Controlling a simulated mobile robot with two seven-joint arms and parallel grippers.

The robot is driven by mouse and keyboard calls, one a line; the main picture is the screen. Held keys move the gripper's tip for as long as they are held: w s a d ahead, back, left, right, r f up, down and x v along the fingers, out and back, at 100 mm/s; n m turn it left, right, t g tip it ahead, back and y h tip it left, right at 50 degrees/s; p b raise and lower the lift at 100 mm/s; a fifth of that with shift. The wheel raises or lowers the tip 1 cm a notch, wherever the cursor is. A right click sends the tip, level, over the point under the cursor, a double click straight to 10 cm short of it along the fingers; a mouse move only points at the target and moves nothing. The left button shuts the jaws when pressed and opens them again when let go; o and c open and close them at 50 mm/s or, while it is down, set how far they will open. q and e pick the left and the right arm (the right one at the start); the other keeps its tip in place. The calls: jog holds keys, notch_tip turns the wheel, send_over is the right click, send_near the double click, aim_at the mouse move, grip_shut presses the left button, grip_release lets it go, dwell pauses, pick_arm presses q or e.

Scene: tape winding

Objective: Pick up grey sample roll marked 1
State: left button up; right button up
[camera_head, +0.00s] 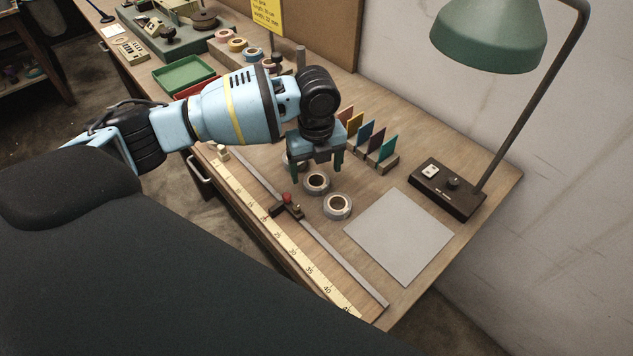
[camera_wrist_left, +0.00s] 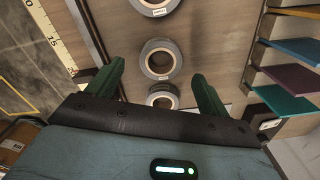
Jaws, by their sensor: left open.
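Three grey tape rolls lie in a row on the wooden bench. A third roll (camera_head: 290,163) is partly hidden behind my left gripper (camera_head: 317,171). The gripper is open, fingers pointing down, above the row's far end. In the left wrist view, the open fingers (camera_wrist_left: 158,76) frame the column of rolls: one at the top edge (camera_wrist_left: 134,4), one in the middle (camera_wrist_left: 146,62) and one lower (camera_wrist_left: 151,100), partly covered by the gripper body. The label markings are too small to read.
Colored cards in a holder (camera_head: 385,158) stand right of the gripper. A grey mat (camera_head: 400,235) and a lamp base (camera_head: 447,190) lie further right. A ruler (camera_head: 265,222) and rail with a red-knobbed slider (camera_head: 287,204) run along the front edge. Trays (camera_head: 184,75) stand behind.

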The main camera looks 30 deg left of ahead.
aim_at(316, 186)
pick_arm(q)
notch_tip(316, 186, down, 4)
jog(key=shift+w+r, duration=0.1)
jog(key=shift+r, duration=0.15)
jog(key=shift+c, duration=0.7)
jog(key=c, duration=0.9)
jog(key=shift+r, duration=0.15)
notch_tip(316, 186, up, 10)
jog(key=shift+p, duration=0.3)
